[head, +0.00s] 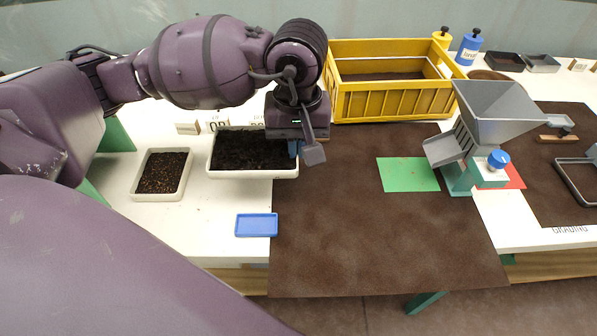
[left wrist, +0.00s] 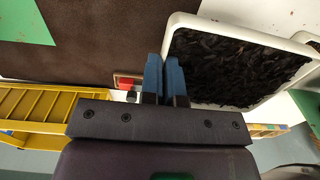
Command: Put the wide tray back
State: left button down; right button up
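The wide tray (head: 250,174) is white and filled with dark, chip-like material. It lies at the left of the bench in the head view, with its right end by the edge of the brown mat. My left gripper (head: 293,148) is at its right end. In the left wrist view the blue fingers (left wrist: 165,80) are close together at the tray's rim (left wrist: 172,30), one on each side, and look shut on it. The tray looks level; I cannot tell whether it touches the bench. My right gripper is not in view.
A smaller white tray (head: 160,197) of brown grains stands left of the wide tray. A blue dish (head: 257,225) lies in front. A yellow crate (head: 395,103) stands behind the brown mat (head: 370,245). A grey hopper (head: 497,110) stands at right. The mat's front is clear.

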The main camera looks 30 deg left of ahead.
aim_at(298, 185)
pick_arm(q)
notch_tip(298, 185, down, 3)
jog(key=shift+f, duration=0.55)
jog(key=shift+f+b, duration=0.55)
jog(key=shift+f, duration=1.6)
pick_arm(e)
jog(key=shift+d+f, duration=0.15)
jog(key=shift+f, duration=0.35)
pick_arm(q)
jog(key=c, duration=1.8)
grip_release()
jog(key=shift+f, duration=0.15)
jog(key=o, duration=0.4)
jog(key=shift+o, duration=0.2)
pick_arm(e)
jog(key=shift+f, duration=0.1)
